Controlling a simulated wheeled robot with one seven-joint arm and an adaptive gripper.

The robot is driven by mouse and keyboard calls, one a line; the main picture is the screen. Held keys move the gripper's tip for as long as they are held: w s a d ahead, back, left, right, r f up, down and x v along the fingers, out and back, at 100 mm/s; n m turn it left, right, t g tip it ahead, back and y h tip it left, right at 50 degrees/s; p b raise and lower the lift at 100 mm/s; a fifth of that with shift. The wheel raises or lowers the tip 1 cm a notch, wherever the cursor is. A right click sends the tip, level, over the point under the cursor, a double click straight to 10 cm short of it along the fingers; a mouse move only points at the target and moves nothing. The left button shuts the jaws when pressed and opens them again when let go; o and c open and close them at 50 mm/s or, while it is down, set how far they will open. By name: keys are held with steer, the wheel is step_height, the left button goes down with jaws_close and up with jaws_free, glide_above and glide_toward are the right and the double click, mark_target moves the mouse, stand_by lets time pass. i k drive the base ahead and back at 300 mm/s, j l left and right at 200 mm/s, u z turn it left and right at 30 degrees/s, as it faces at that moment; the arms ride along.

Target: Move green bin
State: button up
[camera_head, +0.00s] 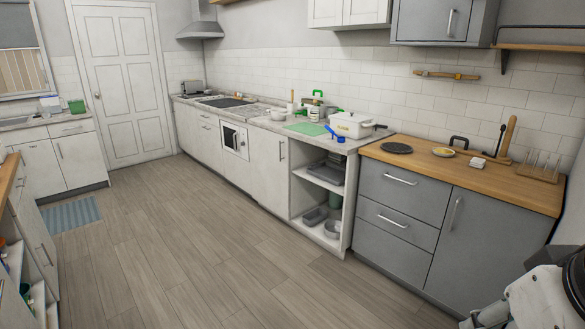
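A small green bin (77,106) stands on the counter at the far left, beside a pale container (52,104). It is small in the picture, so I cannot tell what is in it. Part of my own white and grey arm shows at the bottom right corner, far from the green bin. My gripper's fingers do not show, so I cannot see whether it holds anything.
The wooden floor (170,240) is open between the cabinet rows. A blue-grey mat (72,215) lies before the left counter (18,128). Grey cabinets with a wooden top (480,178) stand near on the right. A wood-topped unit (35,250) borders the left edge.

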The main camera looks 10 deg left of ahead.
mark_target(76, 108)
steer(key=i+j+u, duration=0.35)
steer(key=u, duration=0.15)
steer(key=i+j+u, duration=0.45)
steer(key=i+u, duration=0.5)
steer(key=i, duration=3)
steer(key=i+j+u, duration=0.1)
steer(key=i, duration=1.4)
steer(key=i+l, duration=0.1)
steer(key=i, duration=2.9)
steer(key=i+l, duration=0.15)
steer(key=i, duration=1.35)
steer(key=j+u, duration=0.05)
